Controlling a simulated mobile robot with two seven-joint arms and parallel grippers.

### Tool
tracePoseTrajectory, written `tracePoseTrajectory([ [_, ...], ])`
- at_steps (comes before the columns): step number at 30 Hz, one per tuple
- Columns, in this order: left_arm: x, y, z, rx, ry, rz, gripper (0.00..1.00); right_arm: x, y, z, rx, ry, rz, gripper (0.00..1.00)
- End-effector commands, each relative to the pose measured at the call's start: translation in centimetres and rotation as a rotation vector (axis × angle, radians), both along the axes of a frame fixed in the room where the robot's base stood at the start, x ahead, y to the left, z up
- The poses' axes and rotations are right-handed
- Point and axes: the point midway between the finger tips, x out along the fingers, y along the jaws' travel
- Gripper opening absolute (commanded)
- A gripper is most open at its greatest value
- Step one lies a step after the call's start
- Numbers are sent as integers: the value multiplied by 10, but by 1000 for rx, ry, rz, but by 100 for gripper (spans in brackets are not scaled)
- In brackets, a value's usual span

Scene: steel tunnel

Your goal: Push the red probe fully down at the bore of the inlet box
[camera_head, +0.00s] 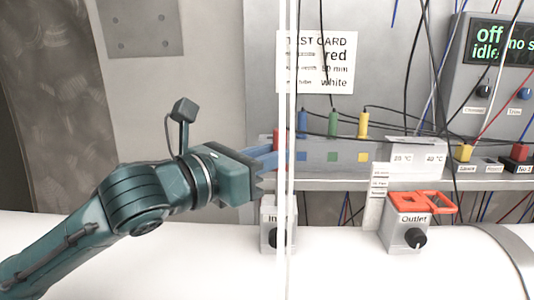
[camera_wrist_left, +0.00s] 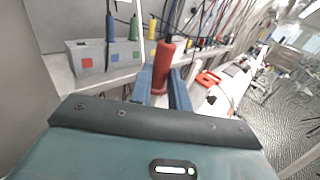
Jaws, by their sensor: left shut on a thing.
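My left gripper (camera_head: 277,158) comes in from the left, just above the inlet box (camera_head: 268,236). It is shut on the red probe (camera_wrist_left: 166,58), which stands roughly upright between the blue fingers in the left wrist view. In the head view only a bit of the probe's red top (camera_head: 282,137) shows, partly behind a white vertical strip. The bore of the inlet box and the probe's lower end are hidden, so I cannot tell how deep the probe sits. My right gripper is not in view.
Blue (camera_head: 302,124), green (camera_head: 332,124) and yellow (camera_head: 363,124) probes stand in a grey rack behind. The outlet box (camera_head: 405,236) with a red clip (camera_head: 407,200) is to the right. Black cables hang across the rack.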

Motion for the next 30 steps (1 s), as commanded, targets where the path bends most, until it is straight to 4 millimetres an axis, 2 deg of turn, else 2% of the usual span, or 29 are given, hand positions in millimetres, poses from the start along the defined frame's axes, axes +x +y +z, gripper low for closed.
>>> tracePoseTrajectory([
  [30,0,0,-26,-1,-1,0,0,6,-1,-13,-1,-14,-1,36],
])
